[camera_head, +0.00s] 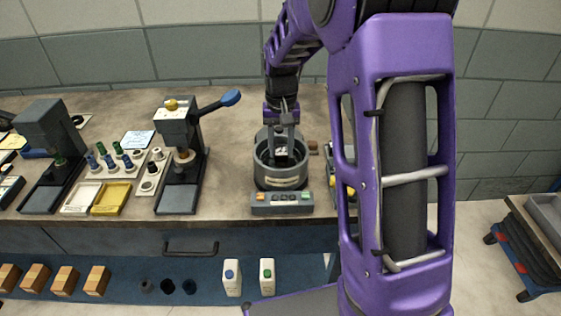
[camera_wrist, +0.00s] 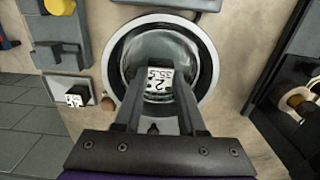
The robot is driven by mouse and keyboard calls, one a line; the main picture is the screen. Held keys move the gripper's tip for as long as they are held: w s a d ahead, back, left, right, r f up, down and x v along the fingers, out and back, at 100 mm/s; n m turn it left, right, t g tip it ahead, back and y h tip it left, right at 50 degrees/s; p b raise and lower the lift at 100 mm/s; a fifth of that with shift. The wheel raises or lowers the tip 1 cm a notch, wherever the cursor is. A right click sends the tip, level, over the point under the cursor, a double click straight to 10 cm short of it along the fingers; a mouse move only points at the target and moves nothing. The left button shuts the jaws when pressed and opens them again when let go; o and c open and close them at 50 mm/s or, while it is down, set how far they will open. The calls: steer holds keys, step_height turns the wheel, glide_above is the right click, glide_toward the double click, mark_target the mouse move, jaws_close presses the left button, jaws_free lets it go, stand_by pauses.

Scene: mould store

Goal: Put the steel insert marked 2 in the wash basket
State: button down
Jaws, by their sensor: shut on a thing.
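The steel insert (camera_wrist: 158,86) is a small block with a pale face marked 2 and 35.5. My gripper (camera_wrist: 159,100) is shut on it, one finger on each side. In the wrist view the insert shows against the inside of a round vessel (camera_wrist: 207,62) with a shiny bowl and a dark rim. In the head view my gripper (camera_head: 284,138) reaches down into the mouth of this round grey vessel (camera_head: 285,183), which looks like the wash basket's place. I cannot tell whether the insert touches its bottom.
The vessel stands on a base with coloured buttons (camera_head: 282,197). A small block with a marked white face (camera_wrist: 76,97) lies beside it. To the left stand a press with a blue-knobbed lever (camera_head: 180,130), a white tray (camera_head: 82,196) and a yellow tray (camera_head: 112,198).

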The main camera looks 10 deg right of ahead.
mark_target(281, 160)
steer(key=shift+f, duration=1.95)
steer(key=shift+f+b, duration=0.15)
steer(key=shift+b, duration=0.15)
steer(key=c, duration=0.5)
jaws_free()
step_height(281, 160, up, 12)
steer(key=shift+r+p, duration=0.2)
steer(key=shift+p, duration=0.55)
